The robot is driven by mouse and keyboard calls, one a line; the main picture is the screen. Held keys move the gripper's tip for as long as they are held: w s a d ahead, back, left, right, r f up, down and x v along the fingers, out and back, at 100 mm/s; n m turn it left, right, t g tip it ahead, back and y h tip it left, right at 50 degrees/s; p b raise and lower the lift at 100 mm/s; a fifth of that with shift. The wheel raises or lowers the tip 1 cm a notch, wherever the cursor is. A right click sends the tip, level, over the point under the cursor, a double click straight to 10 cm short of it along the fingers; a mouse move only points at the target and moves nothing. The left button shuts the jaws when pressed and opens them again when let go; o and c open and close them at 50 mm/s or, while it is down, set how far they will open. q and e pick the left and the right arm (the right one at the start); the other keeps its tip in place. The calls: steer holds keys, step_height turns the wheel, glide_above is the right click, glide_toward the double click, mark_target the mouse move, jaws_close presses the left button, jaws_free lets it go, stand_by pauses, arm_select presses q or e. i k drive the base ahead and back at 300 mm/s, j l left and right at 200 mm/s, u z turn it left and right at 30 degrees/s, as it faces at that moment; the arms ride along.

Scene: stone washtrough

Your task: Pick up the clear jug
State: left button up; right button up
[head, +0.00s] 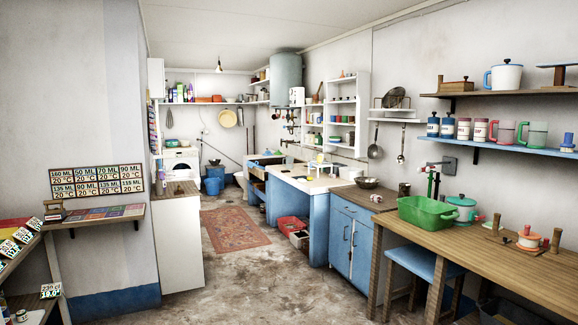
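I cannot make out a clear jug for certain. On the blue lower wall shelf (500,145) at the right stand a handled vessel with pink trim (503,132) and one with green trim (534,134). They look jug-like, but I cannot tell whether either is clear. A white lidded pot with a blue handle (505,76) stands on the shelf above. Small items on the far shelves are too small to tell apart. Neither of my grippers is in view.
A rug (232,228) lies on the open central floor. A white cabinet (178,240) stands left.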

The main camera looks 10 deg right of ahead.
mark_target(289, 160)
steer(key=i, duration=7.85)
steer(key=j, duration=0.1)
